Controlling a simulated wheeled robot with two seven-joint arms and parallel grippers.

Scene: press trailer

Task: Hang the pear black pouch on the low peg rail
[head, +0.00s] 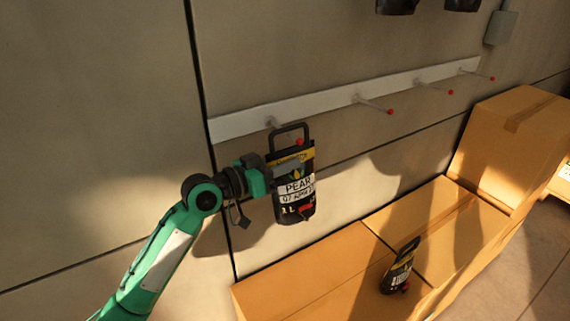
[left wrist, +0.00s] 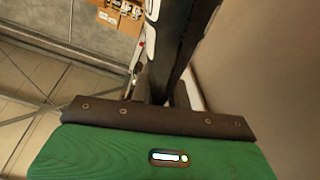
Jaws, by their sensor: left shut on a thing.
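The pear black pouch (head: 294,203) hangs upright in my left gripper (head: 268,178), in front of the wall. Its label reads PEAR, and a black loop handle rises from its top. The left gripper is shut on it from the left side. The low peg rail (head: 335,100) is a pale strip on the wall with several red-tipped pegs. The leftmost peg's red tip (head: 299,142) shows within the handle loop; I cannot tell whether the loop bears on the peg. In the left wrist view the pouch (left wrist: 176,40) is a dark edge-on shape between the fingers. My right gripper is out of view.
Cardboard boxes (head: 310,287) stand along the wall below the rail, with a taller box (head: 515,130) at the right. A second black pouch (head: 399,268) leans on the low boxes. Dark objects (head: 397,5) hang at the top. The other pegs (head: 375,104) look empty.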

